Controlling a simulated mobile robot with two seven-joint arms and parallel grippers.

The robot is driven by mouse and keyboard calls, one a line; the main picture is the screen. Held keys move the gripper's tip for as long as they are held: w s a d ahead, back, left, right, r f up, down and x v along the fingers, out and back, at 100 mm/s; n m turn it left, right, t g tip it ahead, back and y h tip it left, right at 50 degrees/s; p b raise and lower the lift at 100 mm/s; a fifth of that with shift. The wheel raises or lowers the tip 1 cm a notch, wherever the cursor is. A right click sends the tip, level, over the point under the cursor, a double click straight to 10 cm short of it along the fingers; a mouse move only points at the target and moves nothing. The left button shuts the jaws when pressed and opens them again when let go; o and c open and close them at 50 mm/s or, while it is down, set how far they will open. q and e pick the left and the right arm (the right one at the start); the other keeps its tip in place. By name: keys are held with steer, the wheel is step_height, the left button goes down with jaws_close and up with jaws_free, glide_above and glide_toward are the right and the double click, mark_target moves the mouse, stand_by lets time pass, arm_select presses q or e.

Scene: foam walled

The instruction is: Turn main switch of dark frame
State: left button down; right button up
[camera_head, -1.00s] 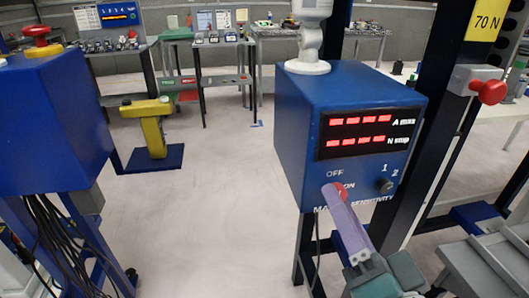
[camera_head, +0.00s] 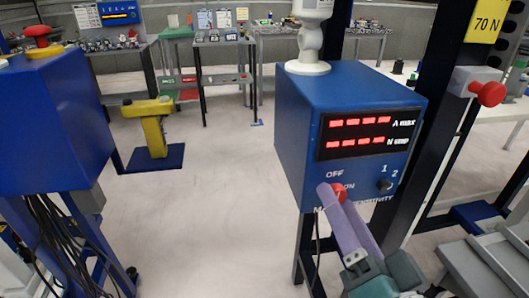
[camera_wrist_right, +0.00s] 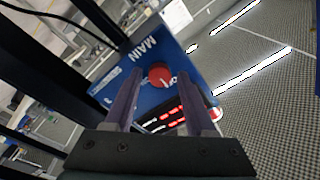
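A blue control box (camera_head: 300,140) with two red number displays is mounted by the dark frame (camera_head: 455,140). Its main switch is a red knob (camera_head: 339,191) low on the front, beside the OFF and ON marks. My right gripper (camera_head: 339,195) is open, with two purple fingers pointing at this panel. In the right wrist view the red knob (camera_wrist_right: 160,77) shows between the two spread fingertips (camera_wrist_right: 160,80). I cannot tell whether a finger touches it. The fingers cover part of the lettering below the knob. My left gripper is not in view.
A small black knob (camera_head: 385,185) marked 1 and 2 sits right of the main switch. A grey box with a red button (camera_head: 490,93) is on the frame at right. Another blue box (camera_head: 50,120) stands at left. Clear floor (camera_head: 210,200) lies between.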

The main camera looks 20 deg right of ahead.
steer(key=shift+o, duration=0.6)
steer(key=shift+s, duration=0.1)
steer(key=r+b+v, duration=0.1)
steer(key=v, duration=0.8)
steer(key=shift+s+a+f, duration=0.15)
steer(key=shift+s+f, duration=0.25)
steer(key=shift+f, duration=0.1)
